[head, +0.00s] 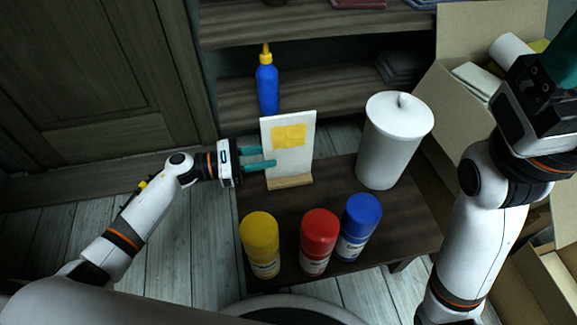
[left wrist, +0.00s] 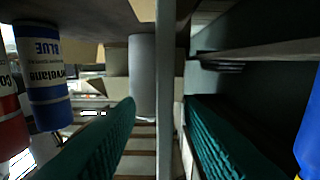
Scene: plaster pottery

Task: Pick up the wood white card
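The white card (head: 300,160) with a yellow patch stands upright in a wooden base (head: 290,182) on the dark low table. My left gripper (head: 266,157) is at the card's left edge, with its teal fingers apart. One finger passes in front of the card and the other goes behind its edge. In the left wrist view the card (left wrist: 166,90) shows edge-on between the fingers, with a gap visible on each side. My right gripper (head: 565,62) is partly cut off at the right edge of the head view; its fingertips are not clear.
Yellow (head: 260,245), red (head: 319,242) and blue (head: 359,227) spray cans stand at the table's front. A white lidded jar (head: 393,145) is right of the card. A blue bottle (head: 267,85) stands behind it. An open cardboard box (head: 450,110) is at right.

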